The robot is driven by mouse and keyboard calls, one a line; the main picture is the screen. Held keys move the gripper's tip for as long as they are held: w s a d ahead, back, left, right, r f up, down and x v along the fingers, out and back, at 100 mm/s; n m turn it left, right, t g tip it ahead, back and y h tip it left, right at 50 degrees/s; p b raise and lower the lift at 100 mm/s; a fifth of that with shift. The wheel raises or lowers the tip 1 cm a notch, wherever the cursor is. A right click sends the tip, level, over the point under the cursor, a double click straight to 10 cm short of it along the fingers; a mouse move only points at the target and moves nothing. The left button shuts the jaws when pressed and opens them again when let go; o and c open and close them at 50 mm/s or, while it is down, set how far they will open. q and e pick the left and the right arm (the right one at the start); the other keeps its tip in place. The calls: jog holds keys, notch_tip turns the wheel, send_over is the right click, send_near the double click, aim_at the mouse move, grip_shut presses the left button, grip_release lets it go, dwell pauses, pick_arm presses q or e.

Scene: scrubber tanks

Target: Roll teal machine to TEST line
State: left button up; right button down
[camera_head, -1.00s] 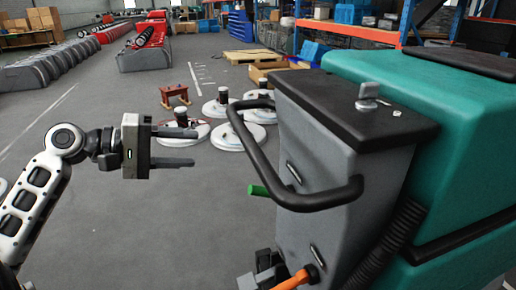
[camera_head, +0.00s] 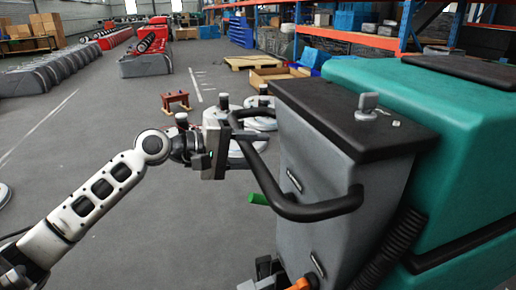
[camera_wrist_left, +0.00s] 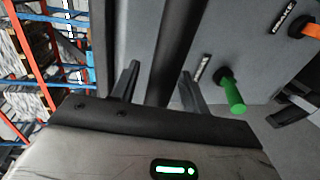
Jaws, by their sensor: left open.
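The teal machine (camera_head: 455,115) fills the right side of the head view, with a grey rear panel and black top. Its black bar handle (camera_head: 300,211) loops out from the panel toward the left. My left gripper (camera_head: 232,140) is at the left side of this loop, with its jaws open. In the left wrist view, the handle bar (camera_wrist_left: 172,45) runs between the two spread fingers (camera_wrist_left: 158,88); I cannot tell whether either finger touches it. No TEST marking is readable.
A green grip (camera_head: 258,198) and an orange lever (camera_head: 302,284) stick out from the machine's panel. Round white floor machines (camera_head: 255,122) and a small red stand (camera_head: 175,102) are on the floor beyond. Pallets (camera_head: 252,62) and shelving stand behind.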

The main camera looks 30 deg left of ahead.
pick_arm(q)
jog(key=shift+w+d+f, duration=0.1)
jog(key=shift+w+d, duration=0.3)
jog(key=shift+w, duration=0.05)
pick_arm(e)
jog(key=shift+r, duration=0.1)
pick_arm(q)
grip_shut()
jog(key=shift+s+a+f, duration=0.15)
jog(key=shift+s+a, duration=0.05)
jog(key=shift+a, duration=0.05)
jog(key=shift+v, duration=0.85)
grip_release()
jog(key=shift+s+f, duration=0.1)
jog(key=shift+s+a, duration=0.1)
pick_arm(e)
jog(key=shift+s+r, duration=0.15)
jog(key=shift+s, duration=0.25)
